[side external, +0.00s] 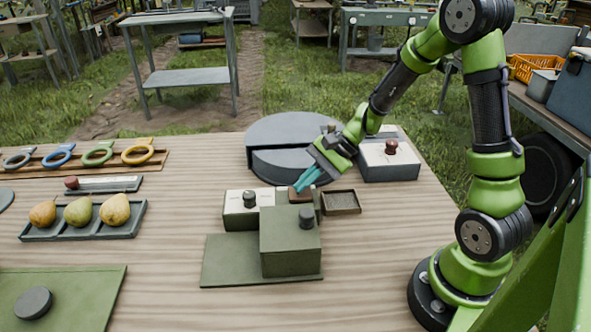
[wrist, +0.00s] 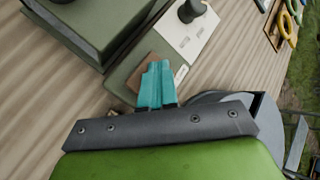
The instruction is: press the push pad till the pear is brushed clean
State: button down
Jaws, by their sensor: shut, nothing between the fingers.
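My gripper (side external: 307,181) has its teal fingers closed together, with nothing between them. They point down at a small brown pad (side external: 299,195), likely the push pad, on the green device behind the green box. In the wrist view the shut fingers (wrist: 157,82) cover part of the brown pad (wrist: 132,77). I cannot tell whether they touch it or whether it is pressed down. Several pears, among them a greenish one (side external: 78,211), lie in a grey tray (side external: 90,234) at the left. No pear shows at the device.
A green box with a black knob (side external: 291,247) stands in front of the pad. A white-topped box with a black knob (side external: 240,207) is left of it, a small dark tray (side external: 341,202) right. A round grey platform (side external: 280,130) and a red-knobbed box (side external: 388,167) lie behind.

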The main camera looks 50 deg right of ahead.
jog(key=shift+r, duration=1)
jog(key=shift+r, duration=2.5)
notch_tip(320, 180, up, 4)
jog(key=shift+f, duration=0.1)
dwell(0.4)
jog(key=shift+f, duration=0.1)
send_over(305, 192)
jog(key=shift+f, duration=4.35)
